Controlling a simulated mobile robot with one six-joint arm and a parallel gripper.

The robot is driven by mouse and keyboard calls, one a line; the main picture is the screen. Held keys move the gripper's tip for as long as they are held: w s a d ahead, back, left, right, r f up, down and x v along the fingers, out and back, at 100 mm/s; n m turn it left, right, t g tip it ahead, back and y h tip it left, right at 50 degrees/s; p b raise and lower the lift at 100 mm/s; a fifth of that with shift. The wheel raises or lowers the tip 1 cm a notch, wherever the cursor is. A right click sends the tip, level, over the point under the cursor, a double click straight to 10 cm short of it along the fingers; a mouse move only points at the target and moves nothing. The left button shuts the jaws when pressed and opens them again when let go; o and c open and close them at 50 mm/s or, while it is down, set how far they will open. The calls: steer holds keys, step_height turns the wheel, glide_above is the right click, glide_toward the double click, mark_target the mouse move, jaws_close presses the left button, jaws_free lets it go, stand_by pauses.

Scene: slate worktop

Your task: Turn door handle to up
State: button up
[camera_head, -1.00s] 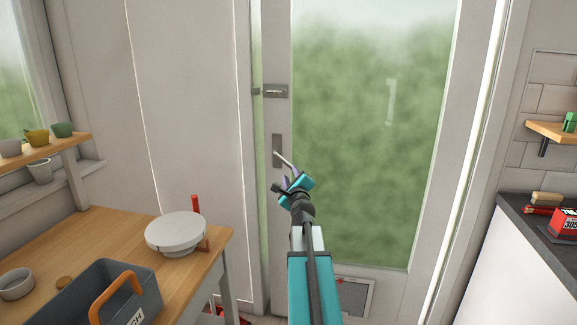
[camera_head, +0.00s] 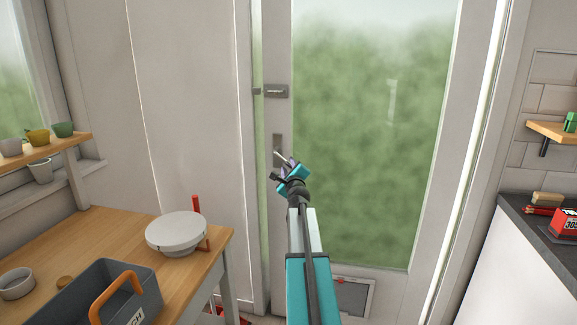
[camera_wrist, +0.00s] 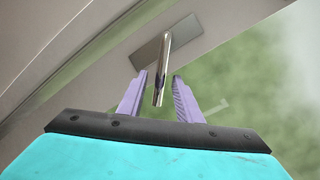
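The door handle is a slim metal lever (camera_head: 280,156) on a grey backplate (camera_head: 277,142) at the left side of the glazed door. In the head view the lever slopes down to the right, and its outer end is hidden by my gripper (camera_head: 284,168). In the wrist view the lever (camera_wrist: 162,75) reaches from its plate (camera_wrist: 148,52) to between the two purple fingers of my gripper (camera_wrist: 160,97). The fingers are apart, with a gap visible on each side of the lever, so it is not gripped.
A latch (camera_head: 275,91) sits on the door above the handle. A dark counter (camera_head: 540,225) is on the right. The space before the door is free.

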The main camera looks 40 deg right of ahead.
steer(key=shift+x, duration=1.2)
steer(key=shift+c, duration=0.5)
jaws_close()
